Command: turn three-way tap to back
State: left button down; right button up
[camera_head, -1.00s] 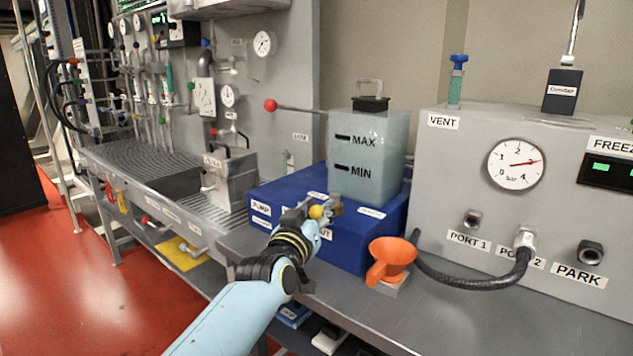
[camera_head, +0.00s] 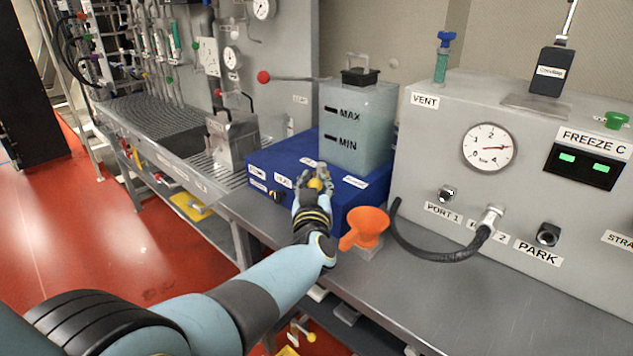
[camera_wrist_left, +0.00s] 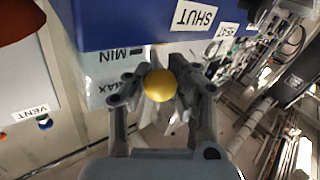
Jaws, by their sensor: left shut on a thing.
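The tap's yellow ball knob (camera_head: 316,184) is at the front of the blue box (camera_head: 270,160), below the translucent tank (camera_head: 372,120). My left gripper (camera_head: 315,176) reaches it from the front and is shut on it. In the left wrist view the yellow knob (camera_wrist_left: 159,86) sits between the two fingers (camera_wrist_left: 160,92), just beside the blue box wall (camera_wrist_left: 130,25) with its SHUT label (camera_wrist_left: 194,16). The tap's body and lever are hidden by the gripper, so I cannot tell which way it points. My right gripper is not in view.
An orange funnel (camera_head: 368,226) stands close to the right of my left wrist. A black hose (camera_head: 430,256) runs along the bench to the grey panel (camera_head: 420,140) with its gauge. A grey metal container (camera_head: 233,140) stands left of the box. The bench front right is clear.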

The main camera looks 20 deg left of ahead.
pick_arm(q)
jog(key=shift+s+a+f, duration=0.1)
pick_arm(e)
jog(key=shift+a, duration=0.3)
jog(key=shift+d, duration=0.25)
pick_arm(q)
jog(key=c, duration=1.5)
grip_release()
jog(key=shift+f, duration=0.1)
jog(key=shift+c, duration=0.2)
jog(key=o, duration=0.6)
jog(key=shift+s+a, duration=0.1)
jog(key=shift+s, duration=0.15)
jog(key=shift+c, duration=0.2)
jog(key=shift+w, duration=0.15)
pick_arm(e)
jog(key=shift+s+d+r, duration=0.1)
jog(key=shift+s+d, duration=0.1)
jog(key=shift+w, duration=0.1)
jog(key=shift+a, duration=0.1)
